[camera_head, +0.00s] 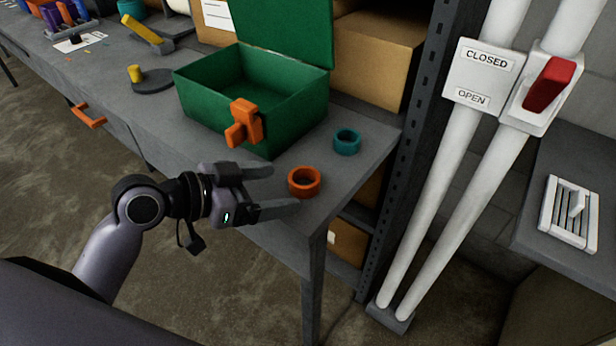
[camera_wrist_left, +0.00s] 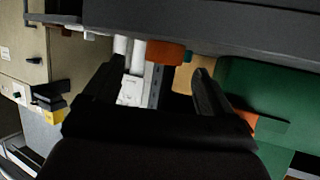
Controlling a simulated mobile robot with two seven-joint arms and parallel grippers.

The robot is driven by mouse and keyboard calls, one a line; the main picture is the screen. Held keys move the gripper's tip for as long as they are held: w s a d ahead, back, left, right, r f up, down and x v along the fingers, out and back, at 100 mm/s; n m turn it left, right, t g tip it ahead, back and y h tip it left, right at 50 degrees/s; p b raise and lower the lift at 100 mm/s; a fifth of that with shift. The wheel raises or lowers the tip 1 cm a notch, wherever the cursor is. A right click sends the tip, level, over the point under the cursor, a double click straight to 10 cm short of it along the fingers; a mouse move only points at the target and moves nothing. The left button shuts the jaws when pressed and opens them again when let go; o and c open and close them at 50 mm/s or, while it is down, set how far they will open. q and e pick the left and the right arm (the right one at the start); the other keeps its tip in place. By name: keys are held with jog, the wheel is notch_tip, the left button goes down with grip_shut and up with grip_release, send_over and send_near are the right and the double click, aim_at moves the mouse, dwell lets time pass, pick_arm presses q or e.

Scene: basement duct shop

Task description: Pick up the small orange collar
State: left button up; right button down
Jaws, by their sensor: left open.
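The small orange collar (camera_head: 304,182) is a short open ring lying on the grey workbench (camera_head: 362,152) near its front right corner. In the left wrist view the collar (camera_wrist_left: 166,53) shows at the top, ahead of the gap between the fingers. My left gripper (camera_head: 284,189) is open and empty, with its fingers pointing right toward the collar. The fingertips reach the collar's near side, one toward the back and one toward the front. I cannot tell whether either touches it. My right gripper is not in view.
A teal ring (camera_head: 347,141) sits behind the collar. An open green box (camera_head: 290,133) with an orange latch (camera_head: 243,122) stands close behind my gripper. A dark metal post (camera_head: 425,90) rises just past the bench's right end. An orange drawer handle (camera_head: 87,116) juts from the front.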

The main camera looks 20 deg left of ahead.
aim_at(315, 179)
pick_arm(q)
jog(key=x, duration=0.3)
jog(key=p+x, duration=0.1)
jog(key=shift+w+d+r, duration=0.1)
jog(key=shift+w+r, duration=0.05)
jog(key=shift+w, duration=0.45)
jog(key=shift+w+d, duration=0.2)
jog(key=shift+w, duration=0.05)
jog(key=c, duration=1.1)
